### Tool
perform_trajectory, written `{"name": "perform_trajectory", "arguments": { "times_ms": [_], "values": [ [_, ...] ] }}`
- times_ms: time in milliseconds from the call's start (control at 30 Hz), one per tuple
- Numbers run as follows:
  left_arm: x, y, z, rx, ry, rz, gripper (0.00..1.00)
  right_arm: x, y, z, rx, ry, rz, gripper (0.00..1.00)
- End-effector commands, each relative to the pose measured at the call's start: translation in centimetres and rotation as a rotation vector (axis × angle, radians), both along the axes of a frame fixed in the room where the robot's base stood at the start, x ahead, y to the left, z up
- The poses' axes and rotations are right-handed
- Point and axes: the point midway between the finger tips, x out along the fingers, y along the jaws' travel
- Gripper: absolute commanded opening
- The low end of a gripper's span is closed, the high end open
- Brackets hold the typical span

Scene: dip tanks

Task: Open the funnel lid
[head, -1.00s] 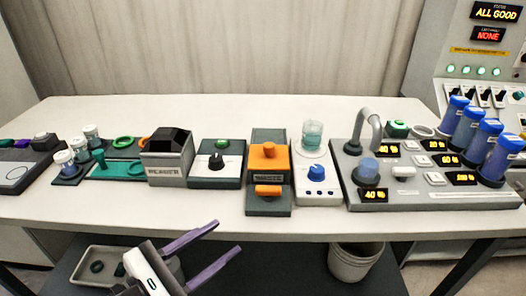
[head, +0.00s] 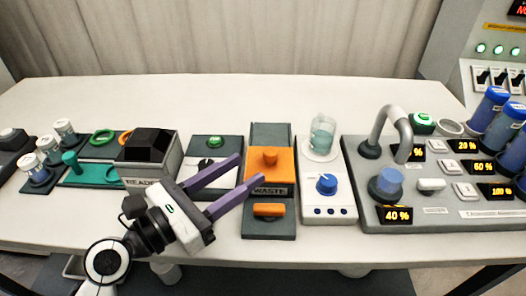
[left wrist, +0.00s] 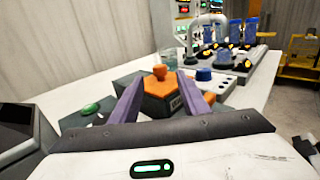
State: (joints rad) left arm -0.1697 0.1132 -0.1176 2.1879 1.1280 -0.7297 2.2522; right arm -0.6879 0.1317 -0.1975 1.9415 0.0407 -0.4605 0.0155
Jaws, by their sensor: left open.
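An orange lid (head: 262,163) with a round orange knob (head: 270,155) sits shut on the dark unit marked WASTE. An orange handle-like bar (head: 269,210) is on the front of that unit. My left gripper (head: 250,169) is open and empty, its two purple fingers pointing at the left side of the orange lid. The fingertips look close to the lid; I cannot tell whether they touch. In the left wrist view the orange lid (left wrist: 160,88) and its knob (left wrist: 160,72) show between and beyond the fingers. My right gripper is not in view.
The black-topped reader box (head: 150,155) and a dial unit with a green button (head: 215,142) stand left of the waste unit. A blue-knob unit (head: 327,205) carrying a glass beaker (head: 322,132) stands right. The back of the table (head: 220,95) is clear.

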Motion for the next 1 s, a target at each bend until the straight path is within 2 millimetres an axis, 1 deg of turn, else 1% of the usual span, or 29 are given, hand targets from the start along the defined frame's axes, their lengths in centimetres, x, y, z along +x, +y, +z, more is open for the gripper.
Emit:
{"name": "perform_trajectory", "arguments": {
  "times_ms": [33, 100, 200, 300, 467, 733, 867, 900, 967, 1000],
  "values": [
    [0.8, -0.8, 0.2, -0.004, -0.002, -0.001, 0.41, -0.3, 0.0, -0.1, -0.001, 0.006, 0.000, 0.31],
    [1.7, -1.7, 0.2, -0.004, -0.001, -0.001, 0.41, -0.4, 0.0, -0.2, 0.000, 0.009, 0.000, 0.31],
    [2.8, -2.9, 0.2, -0.003, -0.001, -0.001, 0.41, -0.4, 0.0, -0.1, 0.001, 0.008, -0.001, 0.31],
    [3.7, -3.7, 0.1, -0.002, -0.001, 0.000, 0.41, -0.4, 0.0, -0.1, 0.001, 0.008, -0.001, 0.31],
    [4.4, -4.4, 0.1, -0.001, -0.001, 0.000, 0.41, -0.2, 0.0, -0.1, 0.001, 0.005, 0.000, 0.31],
    [4.4, -4.5, 0.0, 0.000, 0.000, 0.000, 0.41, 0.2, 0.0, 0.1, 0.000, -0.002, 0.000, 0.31],
    [4.4, -4.4, 0.0, 0.000, 0.000, 0.000, 0.19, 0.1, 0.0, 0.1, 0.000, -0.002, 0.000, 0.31],
    [4.4, -4.4, 0.0, 0.001, 0.001, 0.000, 0.13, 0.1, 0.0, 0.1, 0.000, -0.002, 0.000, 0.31],
    [4.4, -4.4, 0.0, 0.001, 0.001, 0.000, 0.03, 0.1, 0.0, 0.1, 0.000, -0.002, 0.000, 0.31],
    [4.4, -4.4, 0.0, 0.001, 0.001, 0.000, 0.00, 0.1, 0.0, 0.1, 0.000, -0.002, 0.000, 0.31]
  ]
}}
